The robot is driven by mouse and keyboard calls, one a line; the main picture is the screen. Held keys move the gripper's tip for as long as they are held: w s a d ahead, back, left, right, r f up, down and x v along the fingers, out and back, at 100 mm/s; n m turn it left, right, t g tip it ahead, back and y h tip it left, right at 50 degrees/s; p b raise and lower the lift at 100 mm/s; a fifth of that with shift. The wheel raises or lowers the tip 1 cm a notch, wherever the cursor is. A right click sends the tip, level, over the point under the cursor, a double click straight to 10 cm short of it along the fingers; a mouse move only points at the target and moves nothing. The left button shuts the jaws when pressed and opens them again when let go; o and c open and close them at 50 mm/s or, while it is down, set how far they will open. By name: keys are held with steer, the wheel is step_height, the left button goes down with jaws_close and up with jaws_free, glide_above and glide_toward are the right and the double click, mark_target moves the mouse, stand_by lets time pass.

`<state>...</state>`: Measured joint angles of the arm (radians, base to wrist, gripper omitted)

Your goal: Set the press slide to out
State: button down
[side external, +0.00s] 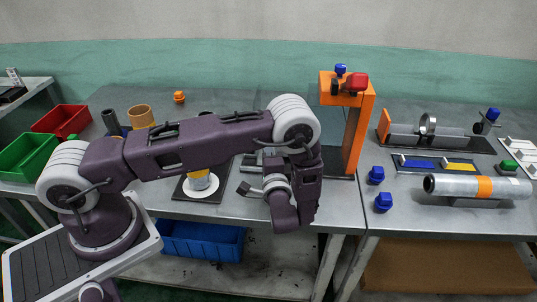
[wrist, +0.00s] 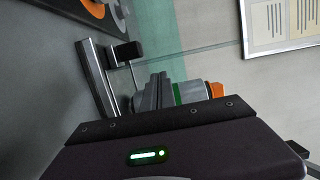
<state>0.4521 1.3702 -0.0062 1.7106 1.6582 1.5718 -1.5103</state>
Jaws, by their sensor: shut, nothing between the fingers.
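In the wrist view the shut fingers (wrist: 172,92) stick out beyond the dark housing. A grey bar with a black knob (wrist: 128,50) stands left of the fingertips, apart from them; it looks like the press slide, but I cannot tell its setting. In the side external view, grey metal parts (side external: 249,160) show behind my gripper, largely hidden by my arm. I cannot tell whether they are the same thing.
An orange frame (side external: 360,135) with a red block stands right of my arm. Blue knobs (side external: 383,202) and a silver cylinder (side external: 455,186) are farther right. A yellow-banded part (side external: 200,180) stands on a dark plate at left. Red (side external: 62,121) and green (side external: 28,155) bins are far left.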

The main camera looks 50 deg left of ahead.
steer(key=shift+x, duration=2.35)
steer(key=shift+s+a, duration=1.75)
steer(key=v, duration=1)
steer(key=shift+w+d+r, duration=0.1)
steer(key=shift+w+d, duration=0.1)
steer(key=shift+w, duration=0.1)
steer(key=s+a+r+n+g+h, duration=0.35)
steer(key=s+r+n+g, duration=0.35)
steer(key=s+r+g, duration=0.6)
steer(key=s+d+r+t+h, duration=0.8)
steer(key=d+r+t+h, duration=0.1)
steer(key=d+r+h, duration=0.2)
steer(key=shift+s+d+m+h, duration=0.35)
steer(key=shift+d+m+h, duration=0.1)
steer(key=shift+d, duration=0.5)
